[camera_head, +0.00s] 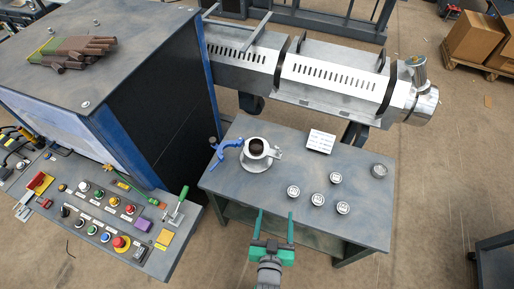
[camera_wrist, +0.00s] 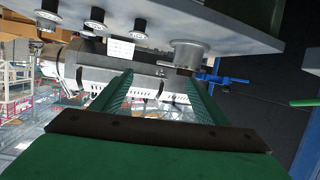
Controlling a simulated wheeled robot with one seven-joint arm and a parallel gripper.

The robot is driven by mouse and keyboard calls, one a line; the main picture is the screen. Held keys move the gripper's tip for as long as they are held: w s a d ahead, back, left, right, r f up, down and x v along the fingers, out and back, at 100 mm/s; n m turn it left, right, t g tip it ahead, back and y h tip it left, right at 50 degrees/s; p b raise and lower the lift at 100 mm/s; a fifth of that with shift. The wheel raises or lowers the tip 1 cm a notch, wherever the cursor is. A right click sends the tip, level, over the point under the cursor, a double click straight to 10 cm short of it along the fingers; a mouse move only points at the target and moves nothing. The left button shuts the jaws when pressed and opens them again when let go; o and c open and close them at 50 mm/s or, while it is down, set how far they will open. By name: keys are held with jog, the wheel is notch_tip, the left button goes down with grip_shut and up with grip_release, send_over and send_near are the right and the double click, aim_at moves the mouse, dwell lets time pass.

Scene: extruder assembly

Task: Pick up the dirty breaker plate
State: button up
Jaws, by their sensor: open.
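My gripper (camera_head: 275,213) is open and empty at the front edge of the table; its two green fingers also show in the wrist view (camera_wrist: 160,78). A silver ring-shaped holder (camera_head: 255,163) with a blue handle (camera_head: 228,145) stands on the table's left part, ahead of my gripper. A dark brown round piece (camera_head: 257,146) sits in its opening; it may be the dirty breaker plate, but I cannot tell for sure. The wrist view is upside down and shows the holder (camera_wrist: 188,55) beyond the fingertips, with its opening hidden.
Several small discs with pale tops (camera_head: 318,199) and a white card (camera_head: 320,141) lie on the grey table (camera_head: 235,185). A grey cylinder (camera_head: 379,171) stands at its right. The extruder barrel (camera_head: 325,78) is behind. A control panel (camera_head: 105,215) is at the left.

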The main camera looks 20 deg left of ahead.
jog(key=w+a+y, duration=0.1)
jog(key=w+a, duration=0.5)
jog(key=w, duration=0.4)
jog(key=n+g+y, duration=0.1)
jog(key=n+g, duration=0.1)
send_near(256, 140)
jog(key=x, duration=0.5)
jog(key=shift+f, duration=0.5)
jog(key=shift+c, duration=0.4)
jog(key=c, duration=1)
jog(key=shift+r, duration=0.1)
jog(key=c, duration=0.4)
jog(key=shift+r, duration=0.1)
